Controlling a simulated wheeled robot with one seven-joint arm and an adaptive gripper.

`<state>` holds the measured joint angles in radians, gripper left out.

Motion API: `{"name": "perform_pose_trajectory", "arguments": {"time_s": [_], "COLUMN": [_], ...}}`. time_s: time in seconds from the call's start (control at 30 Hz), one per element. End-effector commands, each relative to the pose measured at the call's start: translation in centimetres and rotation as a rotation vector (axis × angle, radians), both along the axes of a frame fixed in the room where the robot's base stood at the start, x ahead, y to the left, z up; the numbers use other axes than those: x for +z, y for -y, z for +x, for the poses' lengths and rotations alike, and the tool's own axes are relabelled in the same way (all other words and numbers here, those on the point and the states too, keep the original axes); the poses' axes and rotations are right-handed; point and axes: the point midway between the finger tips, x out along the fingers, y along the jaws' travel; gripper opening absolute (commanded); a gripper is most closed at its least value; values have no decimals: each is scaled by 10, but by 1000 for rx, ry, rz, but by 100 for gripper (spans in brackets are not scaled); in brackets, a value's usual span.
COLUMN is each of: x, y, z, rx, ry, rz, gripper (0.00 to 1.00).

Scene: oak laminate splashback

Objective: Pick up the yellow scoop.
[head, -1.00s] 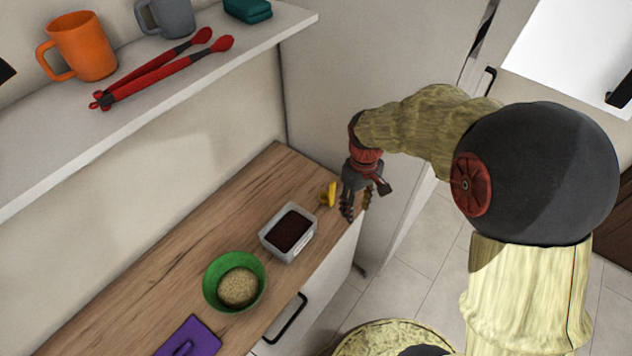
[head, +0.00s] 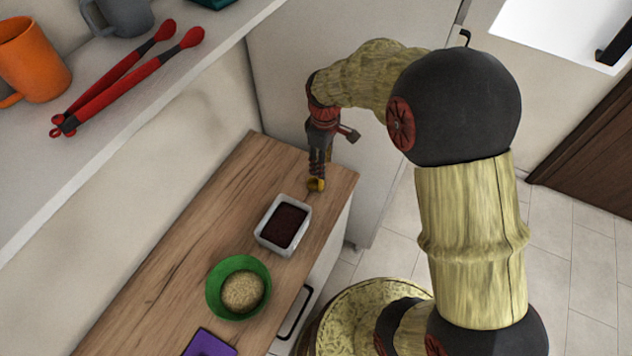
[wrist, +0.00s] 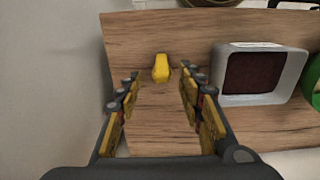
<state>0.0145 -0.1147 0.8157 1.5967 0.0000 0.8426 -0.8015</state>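The yellow scoop (head: 316,185) lies on the wooden counter near its far end, beyond the grey container. My gripper (head: 317,172) points down at it and hides part of it in the head view. In the wrist view the scoop (wrist: 161,68) shows small and blunt, just beyond and between the fingertips of my gripper (wrist: 160,82). The two fingers are spread apart, with clear gaps to the scoop on both sides. Nothing is held. Whether the fingertips reach down to the scoop's height is hard to tell.
A grey container with dark contents (head: 261,238) stands close to the scoop. A green bowl (head: 213,301) and a purple item (head: 208,344) lie further along the counter (head: 178,248). A shelf (head: 120,145) with mugs and red tongs overhangs the left side. Bare counter surrounds the scoop.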

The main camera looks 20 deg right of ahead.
Motion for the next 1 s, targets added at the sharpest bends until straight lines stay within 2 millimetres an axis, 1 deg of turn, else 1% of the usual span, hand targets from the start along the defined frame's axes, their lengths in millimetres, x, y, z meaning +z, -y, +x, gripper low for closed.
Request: {"name": "perform_pose_trajectory", "arguments": {"time_s": [0.03, 0.1, 0.27, 0.33, 0.5, 0.6, 0.87, 1.0], "x": [-7, -15, -26, -33, -58, -69, -71, -71], "y": [0, 0, -1, -3, -6, -5, -5, -5], "z": [-1, -1, 0, 0, 1, 1, 2, 2], "rx": [0, 0, 0, 0, -1, -2, -2, -2], "ry": [-3, -3, -1, -3, -3, -3, 0, -1], "rz": [0, 0, 0, 0, 0, 0, 0, 0], "gripper": [38, 38, 38, 38, 38, 38, 37, 29]}}
